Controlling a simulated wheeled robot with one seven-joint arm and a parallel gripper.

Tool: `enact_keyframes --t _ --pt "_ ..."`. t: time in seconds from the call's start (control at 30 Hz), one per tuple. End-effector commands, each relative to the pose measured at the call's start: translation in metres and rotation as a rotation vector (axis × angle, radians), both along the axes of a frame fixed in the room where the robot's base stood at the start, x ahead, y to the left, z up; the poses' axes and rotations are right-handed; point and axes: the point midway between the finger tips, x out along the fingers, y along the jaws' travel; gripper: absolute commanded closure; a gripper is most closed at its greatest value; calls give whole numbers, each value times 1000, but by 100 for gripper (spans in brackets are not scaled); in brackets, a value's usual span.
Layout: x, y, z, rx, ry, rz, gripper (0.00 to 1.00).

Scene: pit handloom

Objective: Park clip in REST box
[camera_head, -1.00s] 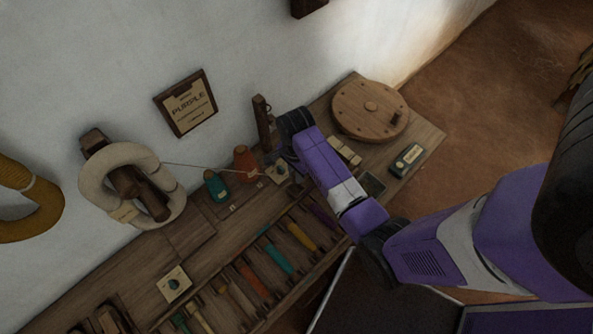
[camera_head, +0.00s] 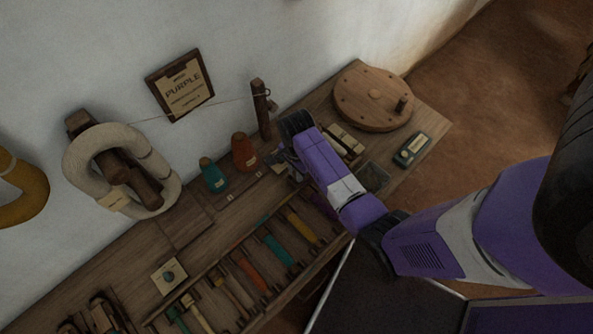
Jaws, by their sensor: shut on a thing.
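My gripper (camera_head: 281,162) points down over the bench, left of my purple wrist, close to the right of the red-brown bottle. Its jaws are shut on the clip, which is small and mostly hidden by the fingers and wrist. A small open dark box (camera_head: 375,178) lies on the bench right of my wrist. A dark case with a cream label (camera_head: 412,150) lies farther right. Their lettering is too small to read, so I cannot tell which is the REST box.
A pale thread runs from the cream skein (camera_head: 80,168) to a wooden post (camera_head: 262,110). A teal bottle (camera_head: 213,178) and a red-brown bottle (camera_head: 245,153) stand near my gripper. A round wooden disc (camera_head: 372,97) sits behind. A rack of coloured bobbins (camera_head: 277,250) lies in front.

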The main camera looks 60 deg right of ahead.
Motion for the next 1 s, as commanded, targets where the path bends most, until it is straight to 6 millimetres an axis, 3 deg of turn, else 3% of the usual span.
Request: enact_keyframes --t 0.4,0.43,0.57,0.77,0.87,1.0 --pt "0 0 0 0 0 0 100" --pt "0 0 0 0 0 0 79" --pt "0 0 0 0 0 0 55" --pt "0 0 0 0 0 0 55" --pt "0 0 0 0 0 0 41" --pt "0 0 0 0 0 0 41"
